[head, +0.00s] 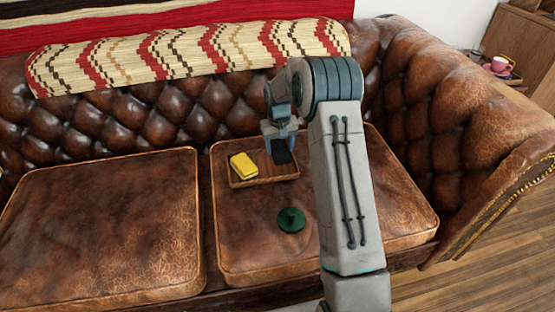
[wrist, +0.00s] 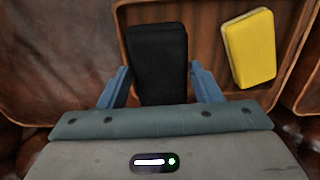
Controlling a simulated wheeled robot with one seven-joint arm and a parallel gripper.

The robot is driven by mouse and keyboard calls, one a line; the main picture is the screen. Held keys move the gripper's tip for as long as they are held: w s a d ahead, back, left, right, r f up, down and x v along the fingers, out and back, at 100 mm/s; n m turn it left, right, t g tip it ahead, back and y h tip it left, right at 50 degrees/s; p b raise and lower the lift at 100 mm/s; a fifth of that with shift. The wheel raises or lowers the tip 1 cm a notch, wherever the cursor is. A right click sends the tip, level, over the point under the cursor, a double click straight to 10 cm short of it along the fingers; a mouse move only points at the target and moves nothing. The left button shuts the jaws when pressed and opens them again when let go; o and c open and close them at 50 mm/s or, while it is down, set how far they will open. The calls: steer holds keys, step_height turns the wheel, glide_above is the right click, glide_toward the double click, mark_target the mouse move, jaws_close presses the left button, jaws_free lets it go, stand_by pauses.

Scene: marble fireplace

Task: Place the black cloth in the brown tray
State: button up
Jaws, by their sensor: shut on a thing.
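The black cloth (wrist: 157,58) is a folded dark block in the wrist view, and it shows small and dark in the head view (head: 281,154). My gripper (wrist: 158,85) is shut on it, with a blue finger on either side. The brown tray (head: 240,184) is a shallow wooden tray on the right sofa cushion. In the head view my gripper (head: 281,146) and the cloth are over the right part of the tray. I cannot tell whether the cloth touches the tray floor. The tray also shows in the wrist view (wrist: 208,40).
A yellow block-like thing (head: 243,165) lies in the tray's left part. A dark green round object (head: 291,219) sits on the cushion in front of the tray. The sofa's tufted back (head: 150,118) rises behind. The left cushion (head: 105,230) is clear.

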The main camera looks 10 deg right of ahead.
steer(key=shift+a+f, duration=0.2)
steer(key=shift+a, duration=0.05)
steer(key=shift+f, duration=0.3)
steer(key=shift+f+b, duration=0.75)
steer(key=shift+f, duration=0.9)
steer(key=shift+f, duration=0.15)
steer(key=o, duration=0.7)
steer(key=shift+c, duration=0.2)
